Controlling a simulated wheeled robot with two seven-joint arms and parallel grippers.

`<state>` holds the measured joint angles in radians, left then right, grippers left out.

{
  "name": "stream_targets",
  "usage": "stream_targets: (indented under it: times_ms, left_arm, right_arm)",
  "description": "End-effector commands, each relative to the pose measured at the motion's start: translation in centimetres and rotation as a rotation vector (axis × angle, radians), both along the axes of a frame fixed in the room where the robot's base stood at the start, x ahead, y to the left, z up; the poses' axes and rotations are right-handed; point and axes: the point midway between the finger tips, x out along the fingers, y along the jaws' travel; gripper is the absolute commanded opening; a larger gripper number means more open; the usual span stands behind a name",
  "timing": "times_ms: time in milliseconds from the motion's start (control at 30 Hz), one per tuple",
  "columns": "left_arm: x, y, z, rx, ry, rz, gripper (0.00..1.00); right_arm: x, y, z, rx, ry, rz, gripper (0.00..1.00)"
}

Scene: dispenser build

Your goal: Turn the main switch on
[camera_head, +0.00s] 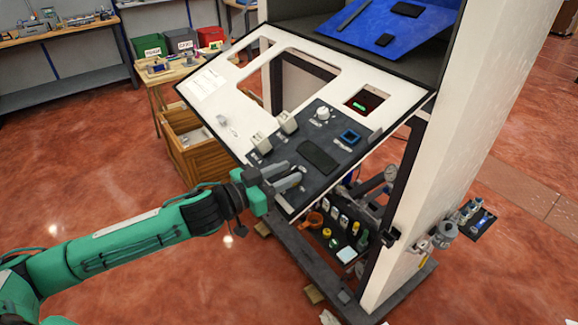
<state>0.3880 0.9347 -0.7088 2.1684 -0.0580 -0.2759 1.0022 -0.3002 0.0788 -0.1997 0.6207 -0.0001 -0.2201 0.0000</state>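A dark control plate (330,138) is set in the sloping white panel (228,88) of the dispenser cabinet. It carries a round white knob (322,113), two pale block-shaped switches, one at the upper left (288,121) and one at the left edge (261,143), a blue-framed square part (349,136) and a dark rectangular part (318,156). The labels are too small to read, so I cannot tell which is the main switch. My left gripper (289,178) is over the plate's lower left corner, its grey fingers apart with nothing visible between them. Contact with the plate cannot be told. My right gripper is out of view.
A blue sloping panel (388,22) is above the white one. Below the panel are gauges and small coloured parts (338,225). A white cabinet side (480,140) rises at the right. A wooden table (172,82) with bins stands behind. The floor around my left arm is clear.

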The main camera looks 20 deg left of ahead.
Motion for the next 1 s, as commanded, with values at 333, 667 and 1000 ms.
stream_targets:
  times_ms: [333,667,1000]
  left_arm:
    - [1.09,-0.96,-0.01,-0.001,0.001,-0.001,0.33]
    - [1.07,-0.92,-0.01,0.000,0.000,-0.001,0.00]
    - [1.12,-0.84,0.19,0.009,-0.005,-0.024,0.00]
  right_arm:
    - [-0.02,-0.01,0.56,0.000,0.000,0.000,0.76]
    - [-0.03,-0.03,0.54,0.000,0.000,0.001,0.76]
    - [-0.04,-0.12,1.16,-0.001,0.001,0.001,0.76]
